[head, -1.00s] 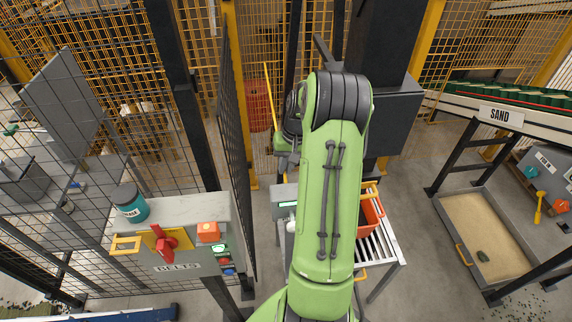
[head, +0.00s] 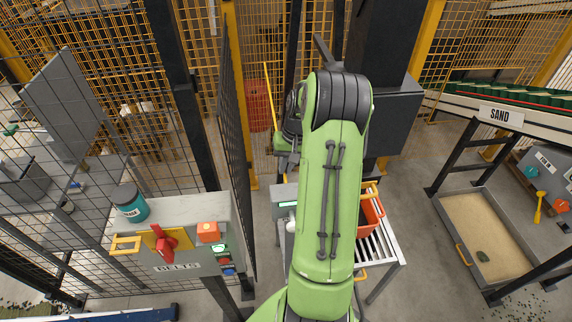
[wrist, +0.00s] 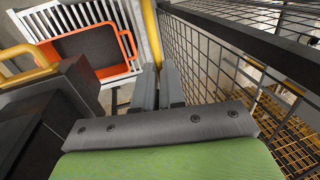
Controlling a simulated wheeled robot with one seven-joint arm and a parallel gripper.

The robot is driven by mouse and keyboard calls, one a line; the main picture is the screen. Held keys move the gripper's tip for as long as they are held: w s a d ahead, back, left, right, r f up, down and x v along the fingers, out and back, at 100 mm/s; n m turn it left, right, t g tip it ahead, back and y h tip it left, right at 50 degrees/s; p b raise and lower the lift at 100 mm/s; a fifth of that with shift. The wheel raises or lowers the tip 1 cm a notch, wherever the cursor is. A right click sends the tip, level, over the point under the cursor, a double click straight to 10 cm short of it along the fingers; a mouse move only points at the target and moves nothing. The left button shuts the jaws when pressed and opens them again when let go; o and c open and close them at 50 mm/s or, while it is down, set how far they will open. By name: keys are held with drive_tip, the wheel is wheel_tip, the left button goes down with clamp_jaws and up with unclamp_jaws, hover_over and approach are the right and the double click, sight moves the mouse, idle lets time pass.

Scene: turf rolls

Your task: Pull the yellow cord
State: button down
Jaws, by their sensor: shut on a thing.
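The yellow cord (head: 269,95) shows in the head view as a thin, slightly slanting line left of my arm. Its lower end meets the wrist part of my arm. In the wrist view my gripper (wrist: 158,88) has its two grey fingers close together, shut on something. The held part is hidden between the fingers; in the head view the cord runs down to this place, so it appears to be the cord. My arm hides the fingertips in the head view.
A mesh fence (head: 232,150) stands close left of my arm. A control box marked BELTS (head: 185,240) is at lower left. An orange crate (head: 370,215) sits on a roller stand (head: 378,250) behind my arm. A sand tray (head: 490,235) and a conveyor are at right.

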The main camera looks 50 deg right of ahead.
idle(0.3)
wheel_tip(320, 180, down, 3)
drive_tip(key=shift+r+b, duration=0.15)
drive_tip(key=shift+b, duration=0.95)
drive_tip(key=c, duration=1.2)
unclamp_jaws()
wheel_tip(320, 180, up, 16)
drive_tip(key=s+d, duration=0.2)
drive_tip(key=shift+d+f+p, duration=0.2)
drive_tip(key=shift+p, duration=0.25)
